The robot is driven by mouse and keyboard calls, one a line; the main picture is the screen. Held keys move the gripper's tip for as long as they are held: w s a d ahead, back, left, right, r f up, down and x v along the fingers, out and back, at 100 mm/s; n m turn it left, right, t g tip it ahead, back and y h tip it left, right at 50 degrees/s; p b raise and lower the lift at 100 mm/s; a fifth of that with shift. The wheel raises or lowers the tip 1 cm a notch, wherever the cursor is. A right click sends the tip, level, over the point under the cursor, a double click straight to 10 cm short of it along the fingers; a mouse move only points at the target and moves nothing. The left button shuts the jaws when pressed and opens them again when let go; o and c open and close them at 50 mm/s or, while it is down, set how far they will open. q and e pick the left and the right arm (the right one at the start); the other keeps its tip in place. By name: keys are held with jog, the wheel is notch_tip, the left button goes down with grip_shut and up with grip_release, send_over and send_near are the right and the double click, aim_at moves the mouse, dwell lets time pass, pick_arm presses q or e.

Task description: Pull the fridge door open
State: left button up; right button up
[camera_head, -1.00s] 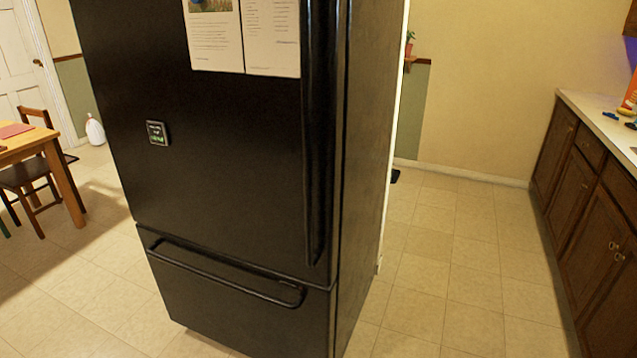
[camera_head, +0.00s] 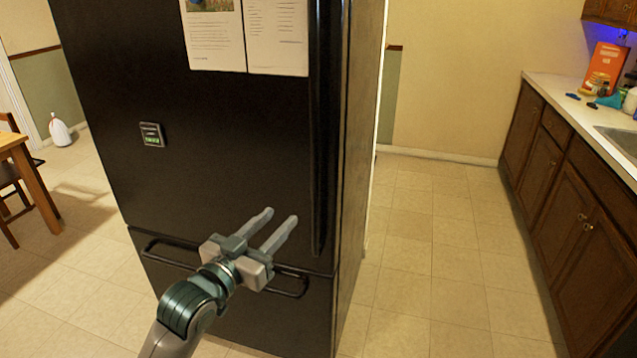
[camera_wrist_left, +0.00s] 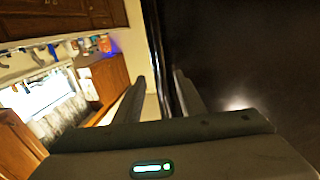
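The black fridge (camera_head: 220,150) stands in the middle of the head view, and its upper door is shut. The door's long vertical handle (camera_head: 324,130) runs along the door's right edge. My left gripper (camera_head: 281,216) is open and empty in front of the door, left of the handle's lower part, with its fingers pointing up and right. In the left wrist view, the dark upright handle (camera_wrist_left: 164,55) shows between and beyond the two spread fingers (camera_wrist_left: 160,92). I cannot tell how far the fingertips are from it. My right gripper is not in view.
A lower drawer with a horizontal bar handle (camera_head: 290,294) is partly hidden behind my left gripper. Papers (camera_head: 278,38) and a small magnet (camera_head: 152,135) are on the door. Wooden cabinets (camera_head: 560,170) stand at right, a table (camera_head: 28,175) at left. Tiled floor between is clear.

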aim_at(312, 185)
pick_arm(q)
jog(key=shift+w, duration=0.15)
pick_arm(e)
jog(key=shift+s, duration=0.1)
